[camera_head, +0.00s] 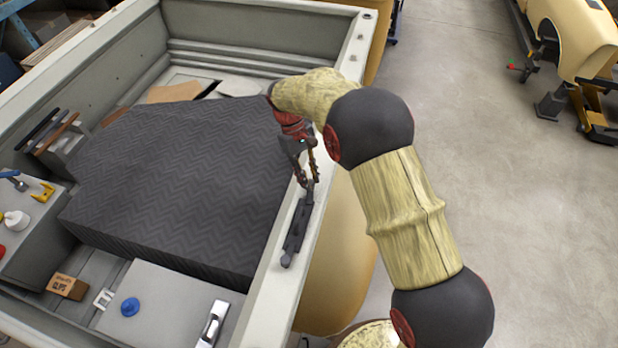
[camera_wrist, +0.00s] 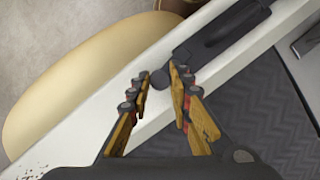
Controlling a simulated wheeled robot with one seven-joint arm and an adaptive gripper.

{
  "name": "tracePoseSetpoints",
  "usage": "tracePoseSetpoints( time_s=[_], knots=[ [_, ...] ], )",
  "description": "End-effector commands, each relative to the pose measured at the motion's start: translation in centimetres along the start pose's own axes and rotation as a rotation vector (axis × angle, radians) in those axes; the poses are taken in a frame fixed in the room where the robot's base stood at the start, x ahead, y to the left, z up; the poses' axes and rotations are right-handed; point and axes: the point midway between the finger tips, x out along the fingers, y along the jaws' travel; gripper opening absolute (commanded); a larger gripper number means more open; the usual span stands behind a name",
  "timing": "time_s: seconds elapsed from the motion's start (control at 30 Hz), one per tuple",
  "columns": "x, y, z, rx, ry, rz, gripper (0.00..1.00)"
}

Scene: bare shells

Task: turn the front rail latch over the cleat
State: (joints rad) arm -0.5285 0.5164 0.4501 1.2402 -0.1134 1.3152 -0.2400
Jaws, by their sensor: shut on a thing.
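A dark front rail latch (camera_head: 297,228) lies along the pale rail (camera_head: 276,290) on the right side of the shell. My gripper (camera_head: 309,180) reaches down to the latch's far end. In the wrist view, the latch (camera_wrist: 220,32) runs up and to the right along the rail, and its rounded end sits between the fingertips of my gripper (camera_wrist: 161,82). The fingers are shut on that end, with a small visible gap around it in this view. I cannot make out a separate cleat; it may be hidden by the latch or fingers.
A dark chevron-patterned block (camera_head: 180,175) fills the shell's middle, close beside the rail. A silver clasp (camera_head: 212,325), a blue knob (camera_head: 130,307) and a small box (camera_head: 67,286) sit toward the front. Open floor (camera_head: 480,160) lies to the right.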

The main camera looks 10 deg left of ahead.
Motion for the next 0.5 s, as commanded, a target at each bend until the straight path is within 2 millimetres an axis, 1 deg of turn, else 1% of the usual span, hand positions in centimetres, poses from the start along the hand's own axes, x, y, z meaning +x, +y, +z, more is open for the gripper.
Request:
tracePoseSetpoints(
  time_s=[0.2,0.5],
  knots=[
    [-0.10,0.16,-0.06,0.124,0.003,-0.051,0.00],
    [-0.07,0.19,-0.03,0.211,0.002,-0.087,0.00]
  ],
)
